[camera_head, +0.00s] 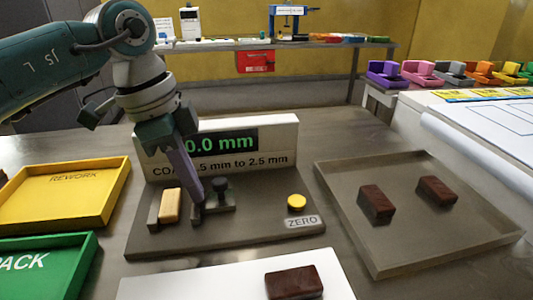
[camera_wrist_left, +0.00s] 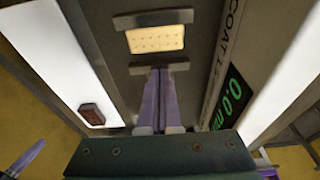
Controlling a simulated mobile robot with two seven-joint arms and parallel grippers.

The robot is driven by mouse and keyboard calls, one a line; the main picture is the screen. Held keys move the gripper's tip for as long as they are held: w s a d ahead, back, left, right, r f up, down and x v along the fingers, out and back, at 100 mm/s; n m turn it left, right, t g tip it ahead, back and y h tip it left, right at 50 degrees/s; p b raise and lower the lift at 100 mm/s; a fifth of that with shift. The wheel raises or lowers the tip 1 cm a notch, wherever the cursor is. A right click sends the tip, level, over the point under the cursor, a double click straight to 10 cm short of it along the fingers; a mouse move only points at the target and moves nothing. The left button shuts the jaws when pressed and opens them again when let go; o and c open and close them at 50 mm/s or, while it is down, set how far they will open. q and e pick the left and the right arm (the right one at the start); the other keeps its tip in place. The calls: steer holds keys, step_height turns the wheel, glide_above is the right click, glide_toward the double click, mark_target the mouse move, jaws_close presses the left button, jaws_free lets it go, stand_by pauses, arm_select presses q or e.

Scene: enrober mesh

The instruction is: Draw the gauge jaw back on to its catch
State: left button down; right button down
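The gauge (camera_head: 265,232) is a grey base with a display panel behind it reading 0.0 mm. A pale biscuit (camera_head: 170,206) sits between the gauge's two jaws; it also shows in the wrist view (camera_wrist_left: 155,38). The gauge jaw (camera_wrist_left: 160,67) is the bar beside the biscuit on the fingers' side. A dark knob (camera_head: 220,184) stands right of the fingers. My left gripper (camera_head: 197,205) points down beside the jaw, its purple fingers together (camera_wrist_left: 158,100) with nothing visible between them. Their tips partly hide the jaw and catch area. What looks like my right gripper's finger (camera_wrist_left: 25,158) shows at the wrist view's edge.
A yellow ZERO button (camera_head: 297,202) is at the gauge's right. A tray (camera_head: 440,250) with two dark bars stands right. Yellow REWORK (camera_head: 70,200) and green PACK (camera_head: 40,270) trays stand left. A dark bar (camera_head: 293,283) lies on a white mat (camera_head: 190,287) in front.

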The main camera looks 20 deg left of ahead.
arm_select(q)
steer(key=shift+w+d+f, duration=0.35)
steer(key=shift+d+f, duration=0.15)
steer(key=shift+f, duration=0.2)
steer(key=shift+w+d, duration=0.15)
steer(key=shift+d, duration=0.05)
steer(key=shift+a+r, duration=0.1)
steer(key=shift+a, duration=0.05)
stand_by(0.4)
steer(key=shift+s+a+p, duration=0.35)
steer(key=shift+a, duration=0.05)
steer(key=r+p, duration=0.5)
steer(key=shift+w+d+r+p, duration=0.1)
steer(key=shift+d+r+p, duration=0.15)
steer(key=shift+r+p, duration=0.1)
steer(key=p+v, duration=0.2)
steer(key=p, duration=0.1)
steer(key=shift+w+d+r, duration=0.1)
steer(key=shift+d+r, duration=0.05)
steer(key=shift+r, duration=0.3)
